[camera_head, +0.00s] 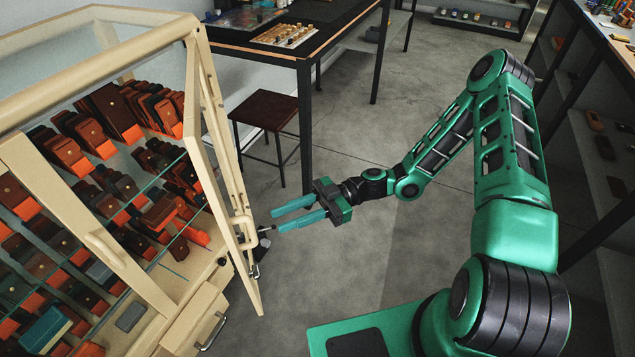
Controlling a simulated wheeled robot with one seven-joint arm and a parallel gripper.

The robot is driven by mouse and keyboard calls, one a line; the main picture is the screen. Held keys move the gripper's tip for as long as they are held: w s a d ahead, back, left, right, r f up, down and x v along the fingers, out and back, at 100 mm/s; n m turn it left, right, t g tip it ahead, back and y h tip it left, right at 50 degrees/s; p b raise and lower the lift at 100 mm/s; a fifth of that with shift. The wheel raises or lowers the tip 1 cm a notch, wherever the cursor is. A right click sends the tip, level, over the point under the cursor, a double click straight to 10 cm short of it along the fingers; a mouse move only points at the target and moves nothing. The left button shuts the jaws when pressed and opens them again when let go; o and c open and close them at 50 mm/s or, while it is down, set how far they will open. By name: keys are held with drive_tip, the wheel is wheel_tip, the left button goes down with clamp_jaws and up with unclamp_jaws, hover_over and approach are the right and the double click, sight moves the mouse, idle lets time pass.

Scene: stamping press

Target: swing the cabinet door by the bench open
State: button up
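The cream cabinet (178,338) with glass panes stands at the left, with leather goods on its shelves. Its right-hand glazed door (203,150) is seen nearly edge-on and appears to stand ajar; the exact angle is hard to tell. A cream bar handle (243,232) sits low on this door. Another cream handle (104,249) is on the cabinet's left-hand door frame. My gripper (278,218) has two teal fingers, parallel and spread apart with nothing between them. They point left at the door's handle, a short gap to its right. No contact shows.
A dark workbench (345,22) with a board of small pieces stands behind, with a dark stool (266,108) in front of it. A drawer handle (212,332) juts out below the door. Shelving (600,150) lines the right. The concrete floor between is clear.

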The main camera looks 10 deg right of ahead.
drive_tip(key=x, duration=0.7)
drive_tip(key=shift+a, duration=0.15)
clamp_jaws()
drive_tip(key=c, duration=0.7)
unclamp_jaws()
drive_tip(key=shift+w+v, duration=0.15)
drive_tip(key=shift+v, duration=1.1)
drive_tip(key=shift+w+v, duration=0.2)
drive_tip(key=shift+v, duration=1)
drive_tip(key=shift+w+v, duration=0.15)
drive_tip(key=shift+v, duration=1.1)
drive_tip(key=shift+w+v, duration=0.15)
drive_tip(key=shift+v, duration=1)
drive_tip(key=shift+w+v, duration=0.15)
drive_tip(key=shift+v, duration=1.05)
clamp_jaws()
drive_tip(key=shift+a+r, duration=0.1)
drive_tip(key=shift+r, duration=0.05)
drive_tip(key=shift+o, duration=0.4)
unclamp_jaws()
drive_tip(key=w+d, duration=0.3)
drive_tip(key=d, duration=0.2)
drive_tip(key=shift+w, duration=0.25)
drive_tip(key=shift+w+d, duration=0.45)
drive_tip(key=shift+d, duration=0.25)
drive_tip(key=shift+w+d, duration=0.4)
drive_tip(key=shift+d, duration=0.3)
clamp_jaws()
